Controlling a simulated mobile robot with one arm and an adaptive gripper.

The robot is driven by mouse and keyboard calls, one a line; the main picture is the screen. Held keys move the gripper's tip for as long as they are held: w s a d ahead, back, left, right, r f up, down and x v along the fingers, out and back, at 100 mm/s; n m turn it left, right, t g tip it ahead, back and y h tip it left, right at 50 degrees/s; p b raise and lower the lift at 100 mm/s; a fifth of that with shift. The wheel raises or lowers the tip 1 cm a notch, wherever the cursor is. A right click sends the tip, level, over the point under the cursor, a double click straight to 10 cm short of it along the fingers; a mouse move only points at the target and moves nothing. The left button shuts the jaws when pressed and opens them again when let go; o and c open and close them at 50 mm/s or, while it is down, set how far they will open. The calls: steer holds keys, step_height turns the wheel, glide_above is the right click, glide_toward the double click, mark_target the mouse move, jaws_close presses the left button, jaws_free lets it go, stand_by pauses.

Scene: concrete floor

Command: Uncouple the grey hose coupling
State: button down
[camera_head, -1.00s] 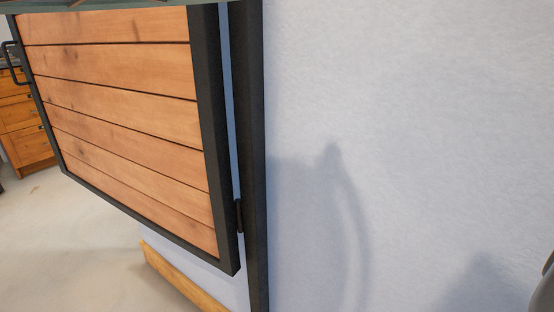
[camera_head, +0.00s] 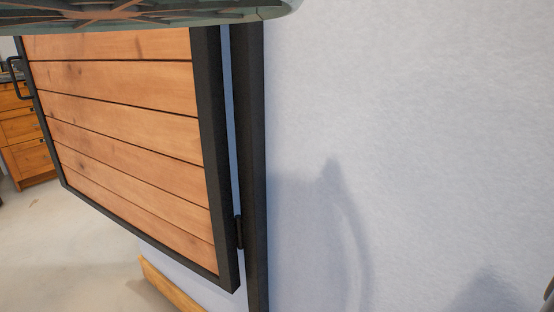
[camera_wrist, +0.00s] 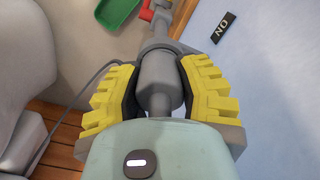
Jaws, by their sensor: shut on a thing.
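The grey hose coupling (camera_wrist: 156,72) is in the middle of the wrist view, a rounded grey body in line with a narrower grey pipe above it. My gripper (camera_wrist: 158,82) has yellow ribbed fingers with dark inner pads, one on each side of the coupling, and is shut on it. The lower end of the coupling runs down behind the pale gripper body, so that part is hidden. The head view shows neither the coupling nor my gripper.
In the wrist view, a red part (camera_wrist: 147,11) sits on the pipe, with a green object (camera_wrist: 119,11) beside it and a black label (camera_wrist: 223,27) on the pale wall. The head view shows a black-framed wooden panel (camera_head: 125,130) beside the wall (camera_head: 420,130).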

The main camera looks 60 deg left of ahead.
steer(key=shift+r+p, duration=0.65)
steer(key=shift+p, duration=0.2)
stand_by(0.6)
steer(key=shift+r+p, duration=1.25)
steer(key=shift+r, duration=0.05)
steer(key=shift+f+b, duration=1.2)
steer(key=shift+f, duration=0.8)
steer(key=c, duration=0.6)
jaws_free()
steer(key=shift+r, duration=0.1)
step_height(320, 180, up, 9)
steer(key=p, duration=0.8)
steer(key=shift+p, duration=0.3)
